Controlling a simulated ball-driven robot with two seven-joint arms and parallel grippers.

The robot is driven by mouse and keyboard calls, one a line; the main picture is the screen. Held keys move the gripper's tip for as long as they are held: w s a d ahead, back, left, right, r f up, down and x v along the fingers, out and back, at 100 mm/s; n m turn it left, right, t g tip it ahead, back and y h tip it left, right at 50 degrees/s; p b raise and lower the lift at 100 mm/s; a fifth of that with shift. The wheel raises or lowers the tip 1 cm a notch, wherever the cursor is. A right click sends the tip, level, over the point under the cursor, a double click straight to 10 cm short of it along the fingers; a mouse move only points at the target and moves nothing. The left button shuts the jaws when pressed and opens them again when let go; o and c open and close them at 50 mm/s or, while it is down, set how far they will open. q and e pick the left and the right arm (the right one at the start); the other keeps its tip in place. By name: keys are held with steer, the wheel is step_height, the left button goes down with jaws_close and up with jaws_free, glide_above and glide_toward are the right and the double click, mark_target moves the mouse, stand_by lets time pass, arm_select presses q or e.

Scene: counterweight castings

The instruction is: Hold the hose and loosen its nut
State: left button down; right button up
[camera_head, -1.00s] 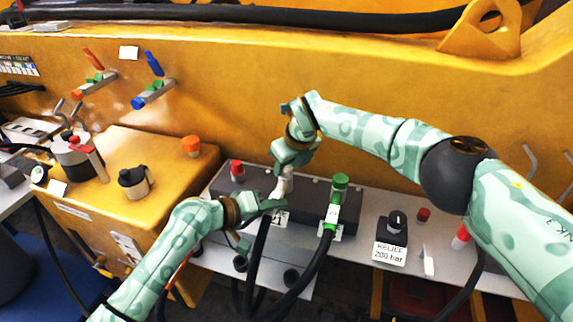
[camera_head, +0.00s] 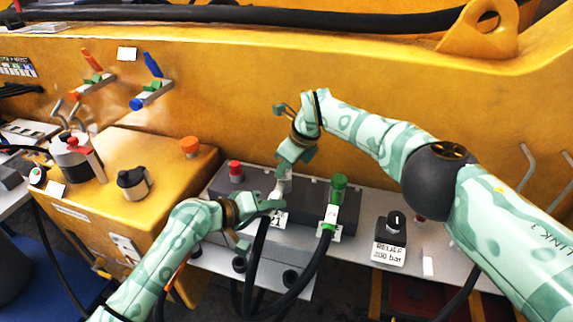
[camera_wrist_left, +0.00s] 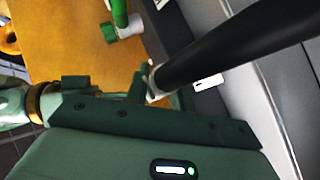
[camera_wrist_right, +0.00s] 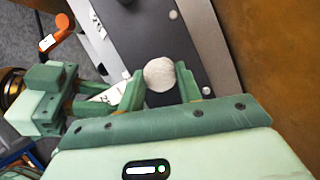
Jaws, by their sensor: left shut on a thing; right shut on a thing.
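The black hose (camera_head: 257,238) rises to the dark manifold block, where its pale nut (camera_head: 284,188) sits at the hose's top end. My left gripper (camera_head: 270,203) is shut on the hose just below the nut. The left wrist view shows the hose (camera_wrist_left: 225,48) running out of my jaws to the upper right. My right gripper (camera_head: 287,175) comes from above and is shut on the nut. In the right wrist view the round pale nut top (camera_wrist_right: 159,74) lies between my two fingers. The exact finger contact is partly hidden in the head view.
A green-capped hose fitting (camera_head: 335,200) stands close to the right of the nut. A red cap (camera_head: 236,172) is at the left on the block. The relief knob (camera_head: 393,228) is farther right. The yellow machine wall (camera_head: 230,100) rises behind.

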steer(key=shift+w+d, duration=0.1)
steer(key=shift+d, duration=0.05)
steer(key=o, duration=1)
steer(key=shift+r, duration=0.1)
steer(key=v, duration=1.1)
steer(key=shift+d+r, duration=0.15)
steer(key=shift+r, duration=0.2)
